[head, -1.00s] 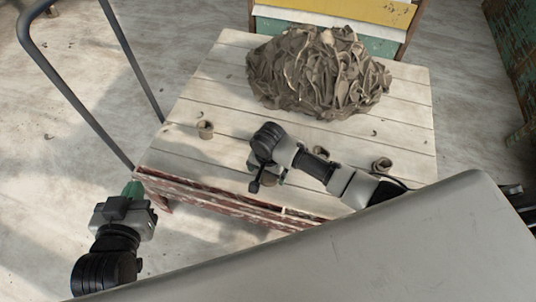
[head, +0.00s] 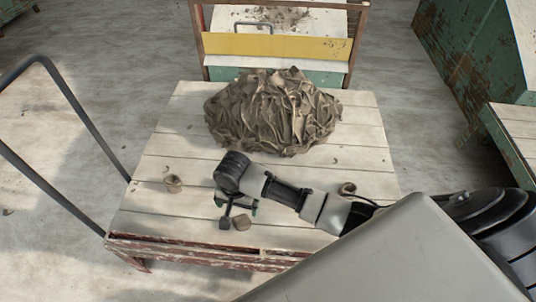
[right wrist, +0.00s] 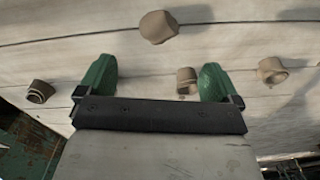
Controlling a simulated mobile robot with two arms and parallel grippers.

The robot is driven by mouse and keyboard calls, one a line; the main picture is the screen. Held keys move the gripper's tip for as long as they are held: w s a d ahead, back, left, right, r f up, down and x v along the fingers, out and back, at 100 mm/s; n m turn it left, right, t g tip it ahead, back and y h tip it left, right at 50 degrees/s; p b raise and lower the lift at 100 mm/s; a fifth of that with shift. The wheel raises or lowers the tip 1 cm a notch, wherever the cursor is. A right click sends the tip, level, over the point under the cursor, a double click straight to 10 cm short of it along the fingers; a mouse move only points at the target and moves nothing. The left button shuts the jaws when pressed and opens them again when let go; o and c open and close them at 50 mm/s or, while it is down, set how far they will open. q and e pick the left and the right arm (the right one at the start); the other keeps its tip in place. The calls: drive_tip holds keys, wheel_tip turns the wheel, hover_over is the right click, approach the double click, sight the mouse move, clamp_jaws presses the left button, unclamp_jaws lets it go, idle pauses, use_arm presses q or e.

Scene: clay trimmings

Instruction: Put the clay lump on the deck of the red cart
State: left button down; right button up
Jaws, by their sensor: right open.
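The small brown clay lump (head: 242,223) lies on the pale plank deck of the cart with worn red edges (head: 150,222), near its front edge. In the right wrist view the lump (right wrist: 158,26) looks solid and lies beyond the fingertips, apart from them. My right gripper (head: 239,211) is open and empty just above and beside the lump in the head view. Its green fingers (right wrist: 155,80) are spread wide in the wrist view. My left gripper is out of view.
Clay curls lie on the planks, one at the left (head: 173,183) and one at the right (head: 348,188). A grey handle (head: 60,95) rises at the left.

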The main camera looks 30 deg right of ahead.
drive_tip(key=s+a+n+t+y, duration=0.1)
drive_tip(key=s+a+n, duration=0.15)
drive_tip(key=s, duration=0.25)
drive_tip(key=s+d+r+n+t, duration=0.4)
drive_tip(key=s+d+r+n, duration=0.4)
drive_tip(key=s, duration=0.4)
drive_tip(key=shift+s+d+r+h, duration=0.3)
drive_tip(key=shift+s+d+r, duration=0.05)
drive_tip(key=shift+d+r, duration=0.4)
drive_tip(key=shift+s+f, duration=0.1)
